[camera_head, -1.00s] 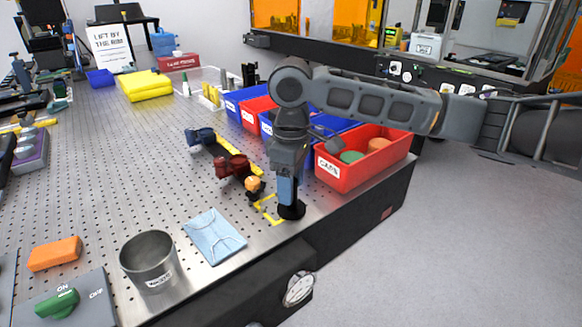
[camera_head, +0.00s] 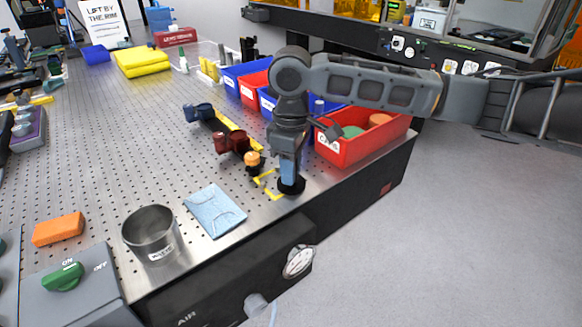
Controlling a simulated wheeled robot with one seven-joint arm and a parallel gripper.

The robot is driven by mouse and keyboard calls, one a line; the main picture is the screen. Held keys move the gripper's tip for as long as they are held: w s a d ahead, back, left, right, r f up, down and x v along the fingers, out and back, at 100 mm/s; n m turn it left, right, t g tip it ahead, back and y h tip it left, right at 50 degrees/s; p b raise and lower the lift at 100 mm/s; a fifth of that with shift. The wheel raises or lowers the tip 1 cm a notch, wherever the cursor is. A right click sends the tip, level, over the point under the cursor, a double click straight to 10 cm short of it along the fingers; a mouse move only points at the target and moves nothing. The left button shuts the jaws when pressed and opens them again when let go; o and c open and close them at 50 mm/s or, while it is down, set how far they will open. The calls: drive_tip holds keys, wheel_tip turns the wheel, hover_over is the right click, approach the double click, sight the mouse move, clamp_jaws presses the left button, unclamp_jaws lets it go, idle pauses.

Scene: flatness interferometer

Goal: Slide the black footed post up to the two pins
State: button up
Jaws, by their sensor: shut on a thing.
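The black footed post stands upright near the right edge of the perforated metal table; its round black foot (camera_head: 292,186) shows flat on the table, and its upper part is hidden by my gripper. My gripper (camera_head: 288,172) points straight down and is shut on the post just above the foot. Yellow corner marks (camera_head: 272,193) lie on the table right beside the foot, on its left. I cannot make out the two pins; they are too small or hidden behind the gripper.
An orange-topped part (camera_head: 253,160) and a dark red clamp (camera_head: 232,142) stand close, left of the gripper. A red bin (camera_head: 345,152) is close behind to the right. A blue cloth (camera_head: 214,211) and a metal cup (camera_head: 151,235) lie nearer. The table's edge is close on the right.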

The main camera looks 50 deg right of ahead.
clamp_jaws()
drive_tip(key=shift+w+a+p, duration=0.15)
drive_tip(key=shift+w+p, duration=0.15)
drive_tip(key=shift+w, duration=0.65)
drive_tip(key=o, duration=0.7)
unclamp_jaws()
drive_tip(key=shift+o, duration=0.2)
wheel_tip(320, 180, up, 8)
